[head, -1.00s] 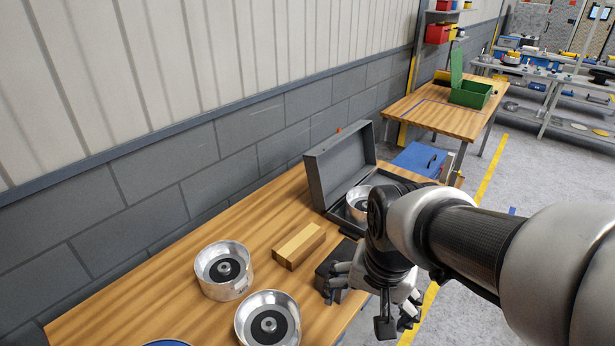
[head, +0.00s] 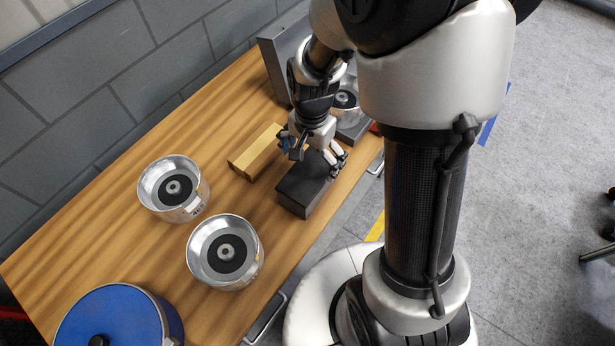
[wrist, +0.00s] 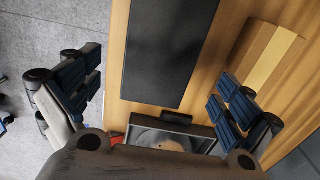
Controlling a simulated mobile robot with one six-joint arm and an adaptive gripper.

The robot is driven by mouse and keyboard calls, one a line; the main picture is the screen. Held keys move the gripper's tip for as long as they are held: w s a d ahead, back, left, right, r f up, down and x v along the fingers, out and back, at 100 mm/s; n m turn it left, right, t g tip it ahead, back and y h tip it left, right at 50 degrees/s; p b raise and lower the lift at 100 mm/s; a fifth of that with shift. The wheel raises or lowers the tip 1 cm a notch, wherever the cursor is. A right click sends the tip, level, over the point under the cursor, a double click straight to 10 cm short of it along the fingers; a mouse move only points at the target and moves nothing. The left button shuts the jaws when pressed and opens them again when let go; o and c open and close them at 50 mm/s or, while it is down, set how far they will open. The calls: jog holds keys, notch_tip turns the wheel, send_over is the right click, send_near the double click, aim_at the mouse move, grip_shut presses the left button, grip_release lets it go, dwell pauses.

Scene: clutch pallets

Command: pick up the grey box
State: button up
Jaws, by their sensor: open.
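The grey box (head: 303,193) is a dark, flat-topped block lying on the wooden table near its front edge. It also shows in the wrist view (wrist: 170,50), at top centre between the finger lines. My gripper (head: 314,160) is open and empty above the far end of the box, pointing down. In the wrist view my gripper (wrist: 155,95) has its fingers spread wide, one on each side of the box and apart from it. The gripper hides part of the box's far end in the head view.
A wooden block (head: 255,155) lies close left of the box. An open grey case (head: 275,65) holding a metal drum (head: 345,105) stands behind. Two metal drums (head: 174,188) (head: 225,252) and a blue round lid (head: 112,318) are nearer. The table's left part is clear.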

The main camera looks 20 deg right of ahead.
aim_at(311, 170)
notch_tip(311, 170, down, 5)
jog(key=shift+f+b, duration=0.15)
jog(key=shift+b, duration=0.5)
jog(key=f, duration=0.1)
jog(key=f+b, duration=0.1)
jog(key=f, duration=0.1)
jog(key=f+b, duration=0.1)
jog(key=shift+s+a+f, duration=0.2)
jog(key=shift+s+a, duration=0.05)
jog(key=shift+a, duration=0.1)
jog(key=shift+f, duration=0.35)
jog(key=shift+r, duration=0.1)
jog(key=shift+c, duration=0.3)
jog(key=c, duration=1.4)
jog(key=shift+w+r, duration=0.1)
